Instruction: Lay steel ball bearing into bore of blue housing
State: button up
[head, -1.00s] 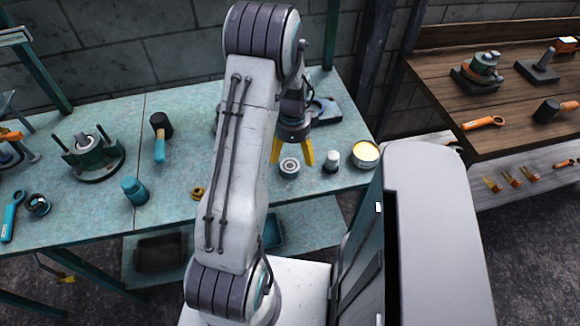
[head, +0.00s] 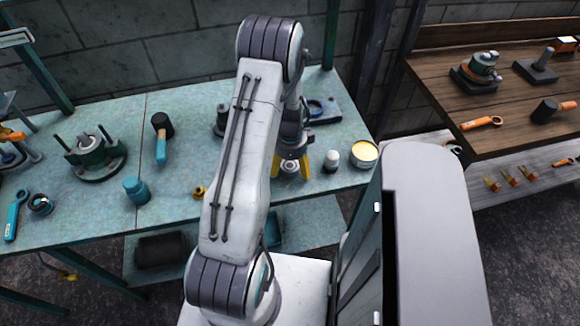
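The steel ball bearing (head: 290,168) is a small grey ring lying flat on the teal bench, partly hidden by my gripper. My gripper (head: 290,166) points down over it, with one yellow finger on each side. The fingers look spread, and I cannot tell whether they touch the ring. A dark plate with a blue ringed part (head: 318,107) lies behind my arm, partly hidden. I cannot tell for sure which is the blue housing, and no bore is clearly visible.
A wooden bench (head: 520,95) stands right.

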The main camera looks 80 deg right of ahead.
aim_at(292, 167)
jog(key=c, duration=1.2)
jog(key=shift+r, duration=0.15)
jog(key=shift+r, duration=0.45)
jog(key=r, duration=0.2)
jog(key=r+b, duration=0.1)
jog(key=shift+s+a+r, duration=0.2)
jog(key=shift+s, duration=0.05)
jog(key=s+a+r+b, duration=0.1)
jog(key=s+a+r, duration=0.5)
jog(key=s+a, duration=0.1)
jog(key=shift+a+r+b, duration=0.25)
jog(key=shift+a+b, duration=0.15)
jog(key=shift+a, duration=0.3)
